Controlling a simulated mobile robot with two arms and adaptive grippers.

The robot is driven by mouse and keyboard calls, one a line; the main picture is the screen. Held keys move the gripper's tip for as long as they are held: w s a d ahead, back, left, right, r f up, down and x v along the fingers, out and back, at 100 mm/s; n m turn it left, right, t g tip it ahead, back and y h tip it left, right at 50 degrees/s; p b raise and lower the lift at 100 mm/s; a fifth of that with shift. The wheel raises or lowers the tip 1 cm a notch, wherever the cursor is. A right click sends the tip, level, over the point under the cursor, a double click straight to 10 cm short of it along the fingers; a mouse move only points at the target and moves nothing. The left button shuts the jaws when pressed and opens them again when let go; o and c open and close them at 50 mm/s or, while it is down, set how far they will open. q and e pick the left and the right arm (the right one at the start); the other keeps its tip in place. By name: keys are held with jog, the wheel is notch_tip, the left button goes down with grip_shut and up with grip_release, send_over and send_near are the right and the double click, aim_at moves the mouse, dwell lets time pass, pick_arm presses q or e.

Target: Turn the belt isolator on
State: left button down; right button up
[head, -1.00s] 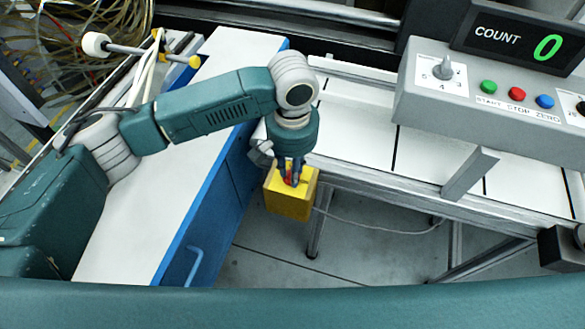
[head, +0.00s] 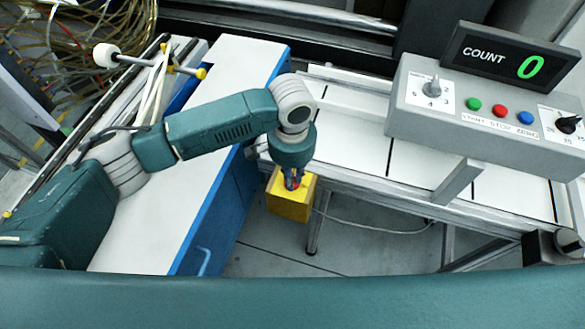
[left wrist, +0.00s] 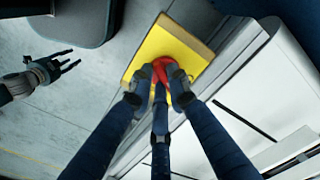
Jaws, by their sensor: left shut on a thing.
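The belt isolator is a yellow box (head: 290,205) with a red knob, mounted at the near left end of the conveyor. In the left wrist view the red knob (left wrist: 168,70) stands on the yellow face (left wrist: 175,45). My left gripper (head: 292,182) reaches down to the box from above. Its fingers (left wrist: 162,88) are closed around the red knob, partly hiding it; I cannot read the knob's position. My right gripper (left wrist: 62,66) shows at the left of the wrist view, away from the box, with its fingers spread and empty.
A grey control box (head: 490,115) with coloured buttons and dials stands on the conveyor (head: 350,120); its display (head: 510,55) reads COUNT 0. A blue-sided white bench (head: 150,230) is on the left. A thin cable (head: 375,229) runs right from the isolator.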

pick_arm(q)
jog(key=m+p, duration=0.2)
jog(key=shift+a+r+m, duration=0.1)
jog(key=shift+r+m, duration=0.15)
jog(key=shift+m, duration=0.15)
jog(key=m+p, duration=0.2)
jog(key=m, duration=0.1)
jog(key=shift+w+m, duration=0.1)
jog(key=shift+m, duration=0.2)
jog(key=m+p, duration=0.1)
jog(key=m, duration=0.2)
jog(key=shift+a+f+p, duration=0.1)
jog(key=shift+p, duration=0.3)
jog(key=shift+w+f+m+p, duration=0.15)
jog(key=shift+m+p, duration=0.2)
jog(key=shift+m, duration=1.35)
jog(key=c, duration=1.7)
grip_release()
jog(key=shift+o, duration=0.2)
